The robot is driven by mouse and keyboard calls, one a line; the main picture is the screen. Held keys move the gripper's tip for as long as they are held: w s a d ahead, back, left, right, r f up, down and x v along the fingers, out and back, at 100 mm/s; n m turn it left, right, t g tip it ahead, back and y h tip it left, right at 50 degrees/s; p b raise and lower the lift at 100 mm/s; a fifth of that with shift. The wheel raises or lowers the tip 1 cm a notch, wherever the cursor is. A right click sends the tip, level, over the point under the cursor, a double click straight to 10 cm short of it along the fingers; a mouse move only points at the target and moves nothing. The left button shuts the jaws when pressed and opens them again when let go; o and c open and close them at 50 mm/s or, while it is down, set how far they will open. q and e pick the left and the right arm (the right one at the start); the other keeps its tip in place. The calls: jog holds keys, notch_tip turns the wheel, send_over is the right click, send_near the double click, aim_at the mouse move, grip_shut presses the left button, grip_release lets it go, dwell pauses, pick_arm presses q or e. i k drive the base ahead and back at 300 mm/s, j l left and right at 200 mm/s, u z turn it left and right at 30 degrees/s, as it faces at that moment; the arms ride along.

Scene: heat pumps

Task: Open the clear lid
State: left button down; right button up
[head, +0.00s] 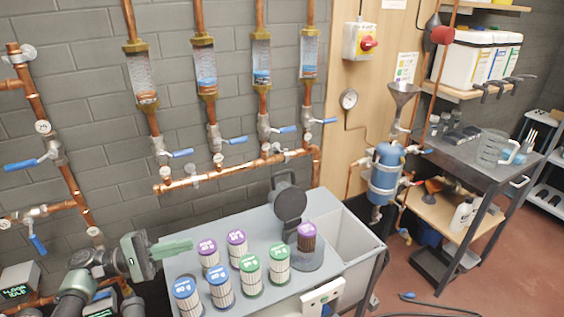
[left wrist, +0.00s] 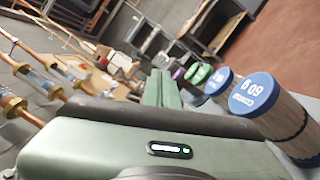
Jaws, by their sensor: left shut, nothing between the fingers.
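A round dark lid (head: 290,204) stands raised on the grey bench, in front of a dark hinge-like bracket (head: 284,180). No plainly clear lid can be told apart; this may be the lid meant. Beside and below it, a purple-topped cartridge (head: 307,237) stands in a low see-through housing (head: 309,262). My left gripper (head: 191,246) has its green fingers together and empty. It is left of the lid, well apart from it, above the bench's left end. Its fingers also show in the left wrist view (left wrist: 160,88).
Several cartridges with blue (head: 221,290), green (head: 279,264) and purple tops stand on the bench between my left gripper and the lid. Copper pipes (head: 230,174) with blue-handled valves run along the wall behind.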

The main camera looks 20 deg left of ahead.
aim_at(290, 204)
jog(key=i, duration=0.95)
